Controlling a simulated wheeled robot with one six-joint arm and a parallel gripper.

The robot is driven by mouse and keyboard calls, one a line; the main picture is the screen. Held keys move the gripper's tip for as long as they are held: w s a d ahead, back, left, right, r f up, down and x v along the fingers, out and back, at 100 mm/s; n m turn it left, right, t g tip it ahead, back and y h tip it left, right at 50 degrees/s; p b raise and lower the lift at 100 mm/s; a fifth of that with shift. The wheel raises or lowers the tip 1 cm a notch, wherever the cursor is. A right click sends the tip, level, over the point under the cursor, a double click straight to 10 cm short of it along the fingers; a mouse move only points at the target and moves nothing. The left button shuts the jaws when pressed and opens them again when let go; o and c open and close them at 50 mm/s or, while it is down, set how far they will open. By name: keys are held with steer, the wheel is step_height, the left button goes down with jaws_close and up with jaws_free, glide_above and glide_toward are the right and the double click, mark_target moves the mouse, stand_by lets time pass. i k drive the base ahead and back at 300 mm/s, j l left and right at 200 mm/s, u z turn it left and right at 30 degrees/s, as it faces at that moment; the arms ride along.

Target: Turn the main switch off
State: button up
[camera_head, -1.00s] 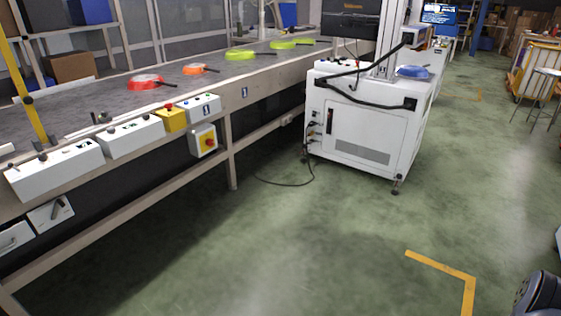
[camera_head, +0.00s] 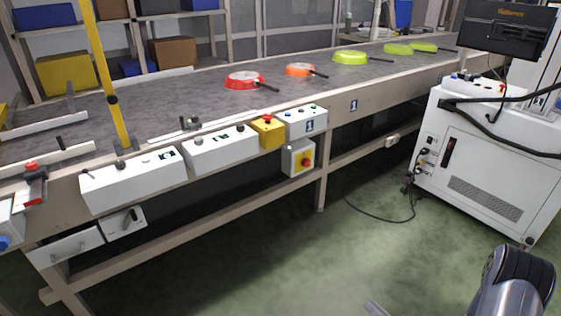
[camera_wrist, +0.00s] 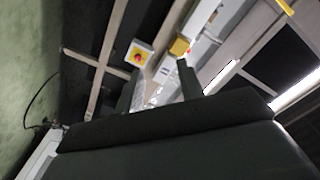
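A small grey box with a red rotary knob on a yellow plate, which looks like the main switch (camera_head: 304,160), hangs under the conveyor's front rail beside a leg. It also shows in the wrist view (camera_wrist: 138,56), up and left of my fingers. The knob's exact angle is too small to tell. My gripper (camera_wrist: 160,68) has its two dark fingers apart with nothing seen between them. It is well short of the box and touches nothing visible. In the head view only part of my arm shows at the bottom right.
A yellow box with a red button (camera_head: 268,130) and white control boxes (camera_head: 220,149) line the conveyor (camera_head: 200,100), which carries red, orange and green pans. A white cabinet (camera_head: 480,160) stands right, its cable on the floor. Green floor before the switch is clear.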

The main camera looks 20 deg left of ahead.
mark_target(306, 162)
steer(key=i+j, duration=0.3)
steer(key=i, duration=0.2)
steer(key=i+j, duration=0.25)
steer(key=i, duration=0.25)
steer(key=i+j+u, duration=0.1)
steer(key=i+j, duration=0.2)
steer(key=i, duration=0.15)
steer(key=i+j, duration=0.25)
steer(key=i, duration=0.25)
